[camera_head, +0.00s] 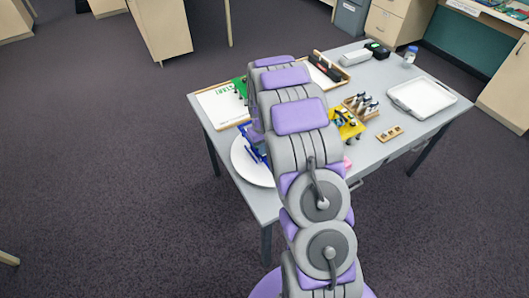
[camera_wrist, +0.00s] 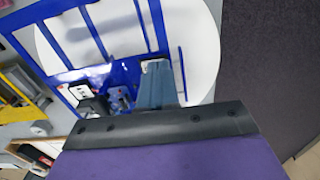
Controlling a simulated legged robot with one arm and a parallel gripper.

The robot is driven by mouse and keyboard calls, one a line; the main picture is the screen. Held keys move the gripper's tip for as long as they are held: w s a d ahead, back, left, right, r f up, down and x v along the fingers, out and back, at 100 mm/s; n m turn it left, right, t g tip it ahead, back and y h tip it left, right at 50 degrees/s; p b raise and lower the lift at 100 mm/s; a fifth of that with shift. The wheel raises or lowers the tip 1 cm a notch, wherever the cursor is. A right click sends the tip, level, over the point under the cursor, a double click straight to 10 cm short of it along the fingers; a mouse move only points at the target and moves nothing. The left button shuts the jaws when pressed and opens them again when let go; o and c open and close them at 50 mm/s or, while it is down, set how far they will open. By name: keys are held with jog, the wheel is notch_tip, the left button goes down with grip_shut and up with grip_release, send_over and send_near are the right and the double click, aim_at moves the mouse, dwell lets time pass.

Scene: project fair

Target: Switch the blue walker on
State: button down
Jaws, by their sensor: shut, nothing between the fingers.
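The blue walker (camera_head: 250,150) is on a round white disc (camera_head: 242,170) at the table's near left, partly hidden behind my arm in the head view. In the wrist view the walker's blue frame (camera_wrist: 68,75) fills the upper left, with bars over the white disc (camera_wrist: 205,50). A small white label and a dark part sit low on the walker. My gripper (camera_wrist: 157,68) is shut and empty, close over the walker's near side. I cannot tell whether it touches the walker. My arm hides the gripper in the head view. I cannot make out the switch's state.
A START board (camera_head: 217,108) lies behind the disc, with a green item at its edge. A yellow walker (camera_head: 347,124), a wooden holder of dark-topped items (camera_head: 362,104), a small wooden block (camera_head: 390,134) and a white tray (camera_head: 421,98) are on the right. Floor left of the table is clear.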

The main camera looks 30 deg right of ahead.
jog(key=shift+f, duration=0.15)
jog(key=shift+r+p, duration=1.4)
jog(key=shift+r, duration=2.1)
